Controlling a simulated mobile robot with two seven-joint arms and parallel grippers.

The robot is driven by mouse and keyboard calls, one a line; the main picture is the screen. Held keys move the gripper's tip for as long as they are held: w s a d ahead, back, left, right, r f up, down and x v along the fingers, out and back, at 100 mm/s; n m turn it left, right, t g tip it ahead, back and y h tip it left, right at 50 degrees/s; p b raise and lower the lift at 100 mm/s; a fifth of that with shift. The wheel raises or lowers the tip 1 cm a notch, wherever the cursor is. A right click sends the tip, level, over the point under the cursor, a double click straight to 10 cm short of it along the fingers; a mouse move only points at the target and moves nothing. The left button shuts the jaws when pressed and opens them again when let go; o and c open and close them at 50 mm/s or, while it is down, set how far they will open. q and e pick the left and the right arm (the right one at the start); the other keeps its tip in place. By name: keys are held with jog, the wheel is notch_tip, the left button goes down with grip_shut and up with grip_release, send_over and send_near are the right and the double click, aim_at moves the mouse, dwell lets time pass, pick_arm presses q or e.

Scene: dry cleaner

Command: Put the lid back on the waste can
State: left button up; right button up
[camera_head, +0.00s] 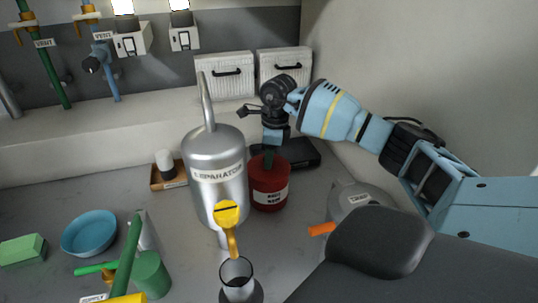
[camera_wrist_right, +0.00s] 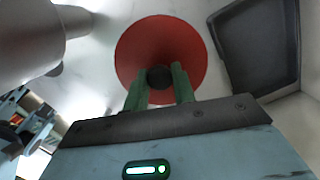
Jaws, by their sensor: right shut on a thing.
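The red waste can (camera_head: 269,190) with a white label stands on the grey worktop, just right of the steel separator tank. My right gripper (camera_head: 269,158) is directly over it, pointing down. In the right wrist view its green fingers (camera_wrist_right: 159,85) are shut on the dark knob at the middle of the round red lid (camera_wrist_right: 160,40). The lid is at the can's top and hides the can's mouth. I cannot tell whether it rests fully on the rim. My left gripper is not in view.
The steel separator tank (camera_head: 215,170) stands close to the can's left. A black tray (camera_head: 302,153) lies behind right, and a grey round vessel (camera_head: 350,197) stands at front right. A blue bowl (camera_head: 89,233) and green block (camera_head: 23,249) lie far left.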

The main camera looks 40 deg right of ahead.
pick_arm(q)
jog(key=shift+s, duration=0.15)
pick_arm(e)
jog(key=o, duration=1.1)
jog(key=shift+c, duration=0.2)
jog(key=o, duration=0.5)
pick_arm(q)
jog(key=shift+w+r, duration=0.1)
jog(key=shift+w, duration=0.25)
pick_arm(e)
jog(key=shift+r, duration=0.1)
jog(key=shift+r+p, duration=0.85)
jog(key=shift+r, duration=0.9)
jog(key=shift+r+p, duration=0.35)
jog(key=shift+r, duration=0.45)
jog(key=shift+r+p, duration=0.35)
jog(key=shift+r, duration=0.55)
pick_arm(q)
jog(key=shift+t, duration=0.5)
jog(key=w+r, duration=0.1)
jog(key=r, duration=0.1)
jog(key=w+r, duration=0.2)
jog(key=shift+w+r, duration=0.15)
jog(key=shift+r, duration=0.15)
